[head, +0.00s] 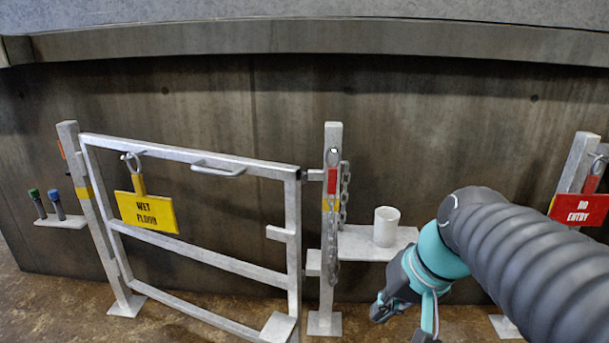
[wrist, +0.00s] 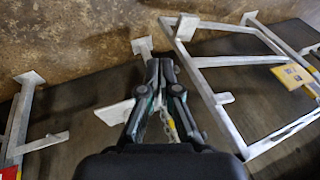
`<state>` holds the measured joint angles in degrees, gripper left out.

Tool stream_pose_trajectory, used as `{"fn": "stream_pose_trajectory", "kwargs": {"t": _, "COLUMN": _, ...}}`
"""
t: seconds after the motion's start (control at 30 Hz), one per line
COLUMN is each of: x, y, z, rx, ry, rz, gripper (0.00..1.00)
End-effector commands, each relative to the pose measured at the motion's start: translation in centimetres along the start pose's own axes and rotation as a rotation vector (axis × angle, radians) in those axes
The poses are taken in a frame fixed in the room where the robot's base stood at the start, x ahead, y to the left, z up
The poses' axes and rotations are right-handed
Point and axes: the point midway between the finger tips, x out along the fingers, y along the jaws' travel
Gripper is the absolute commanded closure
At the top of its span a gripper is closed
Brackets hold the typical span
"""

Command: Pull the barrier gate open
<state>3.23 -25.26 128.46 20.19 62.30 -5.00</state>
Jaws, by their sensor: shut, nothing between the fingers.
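The barrier gate (head: 200,262) is a pale metal frame hung on a left post (head: 92,215). A small bar handle (head: 218,167) sits on its top rail, and a yellow "WET FLOOR" sign (head: 148,212) hangs from that rail. The gate's free right side stands close to the latch post (head: 331,250), which carries a chain (head: 345,195) and a red tag. In the wrist view the gate (wrist: 215,95) is at the right. My gripper (head: 378,312) is low, right of the latch post and apart from the handle. In the wrist view its fingers (wrist: 161,62) are together and empty.
A white cup (head: 386,226) stands on a small shelf (head: 362,243) beside the latch post, close to my arm. A red "NO ENTRY" sign (head: 579,209) hangs on a post at the far right. Two capped tubes (head: 56,205) stand on a left shelf. A concrete wall is behind.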

Motion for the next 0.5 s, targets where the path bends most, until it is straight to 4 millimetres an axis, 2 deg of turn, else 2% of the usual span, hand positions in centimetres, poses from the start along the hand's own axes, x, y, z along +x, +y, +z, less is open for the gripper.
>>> {"fn": "stream_pose_trajectory", "kwargs": {"t": 0.03, "x": 0.2, "y": -1.0, "z": -1.7, "rx": 0.026, "ry": -0.036, "rz": -0.052, "gripper": 1.0}}
{"fn": "stream_pose_trajectory", "kwargs": {"t": 0.3, "x": 0.5, "y": -5.9, "z": -10.4, "rx": 0.125, "ry": -0.171, "rz": -0.367, "gripper": 1.0}}
{"fn": "stream_pose_trajectory", "kwargs": {"t": 0.5, "x": 0.8, "y": -8.0, "z": -17.7, "rx": 0.177, "ry": -0.226, "rz": -0.624, "gripper": 1.0}}
